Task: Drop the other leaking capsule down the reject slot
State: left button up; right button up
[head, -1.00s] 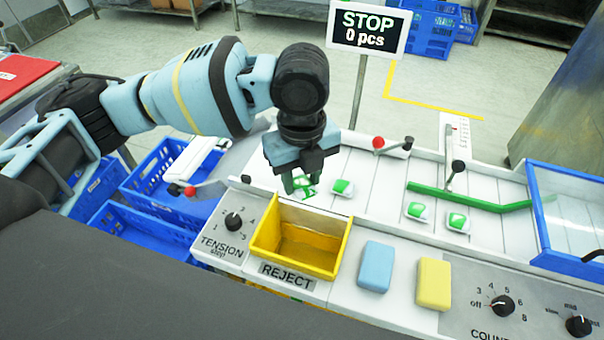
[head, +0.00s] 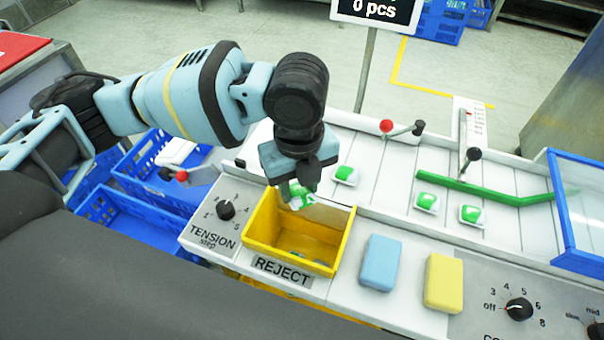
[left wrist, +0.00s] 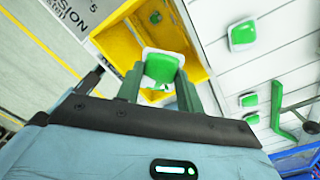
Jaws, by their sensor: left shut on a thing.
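My left gripper (head: 300,186) is shut on a green-and-white capsule (head: 301,202). It holds the capsule at the back rim of the yellow reject slot (head: 351,231), partly over its opening. The left wrist view shows the capsule (left wrist: 160,67) between the two green fingers, with the yellow slot wall (left wrist: 118,42) behind it. Small pale shapes lie at the bottom of the slot and are too small to make out. Another capsule (head: 346,175) lies on the white deck right of the gripper. Two more capsules (head: 427,201) (head: 471,214) lie farther right. My right gripper is out of view.
A blue block (head: 380,263) and a yellow block (head: 443,283) sit right of the slot. Blue crates (head: 150,165) are at the left.

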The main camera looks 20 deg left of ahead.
aim_at(299, 191)
pick_arm(q)
jog(key=o, duration=1)
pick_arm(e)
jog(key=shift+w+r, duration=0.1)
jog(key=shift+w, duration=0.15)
pick_arm(q)
jog(key=shift+r, duration=0.25)
notch_tip(299, 191, up, 8)
jog(key=shift+f+p, duration=0.25)
jog(key=shift+p, duration=0.25)
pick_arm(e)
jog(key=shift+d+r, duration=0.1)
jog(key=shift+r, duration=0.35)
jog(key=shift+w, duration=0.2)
